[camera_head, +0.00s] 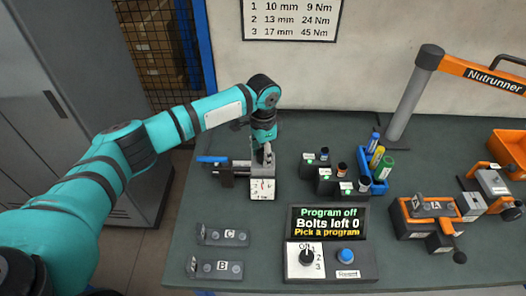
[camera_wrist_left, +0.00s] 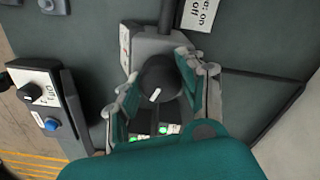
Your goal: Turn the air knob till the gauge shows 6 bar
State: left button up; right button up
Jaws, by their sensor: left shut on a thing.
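The air unit (camera_head: 241,170) stands near the back left of the bench, with a white gauge face (camera_head: 262,188) on its front. The needle and figures are too small to read. My left gripper (camera_head: 264,157) reaches down onto the top of this unit. In the left wrist view, the round black air knob (camera_wrist_left: 160,84) with a white pointer mark sits between the two fingers of my left gripper (camera_wrist_left: 162,90), which is shut on it. The gauge shows there only edge-on (camera_wrist_left: 125,47). My right gripper is in neither view.
A blue lever (camera_head: 212,159) sticks out left of the air unit. Dark sockets with green lights (camera_head: 324,182) and a blue marker tray (camera_head: 379,186) stand to its right. The program panel (camera_head: 328,262) and plates C (camera_head: 222,235) and B (camera_head: 214,268) lie in front.

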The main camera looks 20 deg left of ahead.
pick_arm(q)
jog(key=m+p, duration=0.2)
jog(key=m, duration=0.1)
jog(key=shift+r, duration=0.2)
jog(key=m+p, duration=0.1)
jog(key=m, duration=0.2)
jog(key=m+p, duration=0.1)
jog(key=m, duration=0.2)
jog(key=shift+f+m, duration=0.1)
jog(key=shift+m, duration=0.2)
jog(key=m, duration=0.4)
jog(key=shift+w, duration=0.1)
jog(key=shift+p, duration=0.3)
jog(key=o, duration=1.2)
